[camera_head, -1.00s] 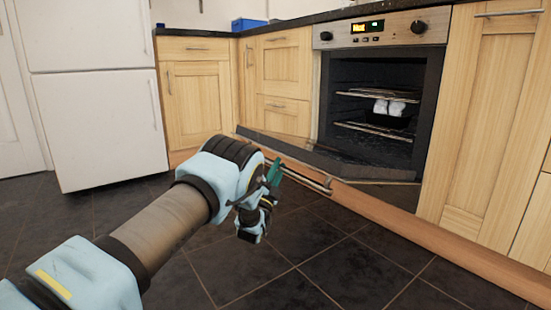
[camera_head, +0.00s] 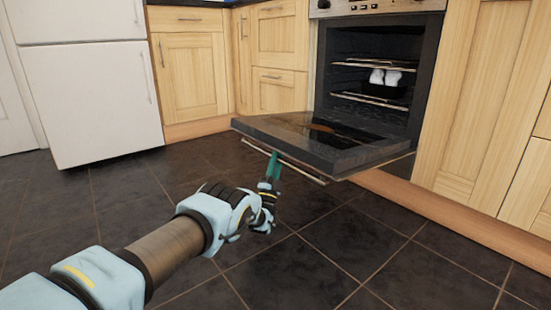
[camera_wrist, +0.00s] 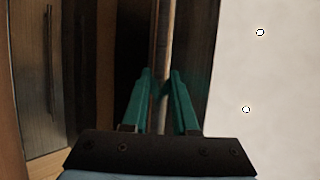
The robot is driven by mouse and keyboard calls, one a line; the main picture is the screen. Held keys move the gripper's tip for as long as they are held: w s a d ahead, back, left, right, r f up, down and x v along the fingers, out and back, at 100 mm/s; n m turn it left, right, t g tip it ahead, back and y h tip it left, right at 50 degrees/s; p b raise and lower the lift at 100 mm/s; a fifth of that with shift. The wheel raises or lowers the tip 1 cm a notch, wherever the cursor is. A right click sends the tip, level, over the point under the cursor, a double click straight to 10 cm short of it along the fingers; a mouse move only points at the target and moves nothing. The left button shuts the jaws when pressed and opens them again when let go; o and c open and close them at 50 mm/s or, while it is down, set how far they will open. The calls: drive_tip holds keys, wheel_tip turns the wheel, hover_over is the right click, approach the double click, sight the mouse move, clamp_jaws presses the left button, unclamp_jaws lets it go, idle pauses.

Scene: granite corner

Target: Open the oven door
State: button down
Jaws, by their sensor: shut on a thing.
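The oven (camera_head: 372,70) stands between wooden cabinets, with its cavity exposed. Its door (camera_head: 295,136) is swung down and looks close to level, with its inner face up. A thin bar handle (camera_head: 307,174) runs along the door's outer edge. My gripper (camera_head: 272,166) has green fingers and is at the left part of this handle. In the wrist view, the two fingers (camera_wrist: 159,78) lie on either side of the handle bar (camera_wrist: 166,38), shut on it. The exact contact is hard to see in the head view.
Oven racks (camera_head: 370,99) hold a dark tray with white items. A white fridge (camera_head: 92,105) stands at the left. Wooden cabinets (camera_head: 190,72) flank the oven. The dark tiled floor (camera_head: 330,240) in front is clear apart from my arm.

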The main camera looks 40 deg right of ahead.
drive_tip(key=shift+s+d+g, duration=0.3)
drive_tip(key=shift+s, duration=0.05)
drive_tip(key=c, duration=1)
unclamp_jaws()
drive_tip(key=shift+c, duration=0.2)
drive_tip(key=o, duration=0.4)
drive_tip(key=shift+w, duration=0.15)
drive_tip(key=shift+c, duration=0.2)
drive_tip(key=shift+a, duration=0.1)
drive_tip(key=shift+a+f+p, duration=0.35)
drive_tip(key=shift+a+p, duration=0.05)
drive_tip(key=shift+p, duration=0.05)
drive_tip(key=p+v, duration=0.2)
drive_tip(key=v, duration=0.4)
drive_tip(key=shift+s+f+p, duration=0.25)
drive_tip(key=shift+p, duration=0.1)
drive_tip(key=shift+w, duration=0.1)
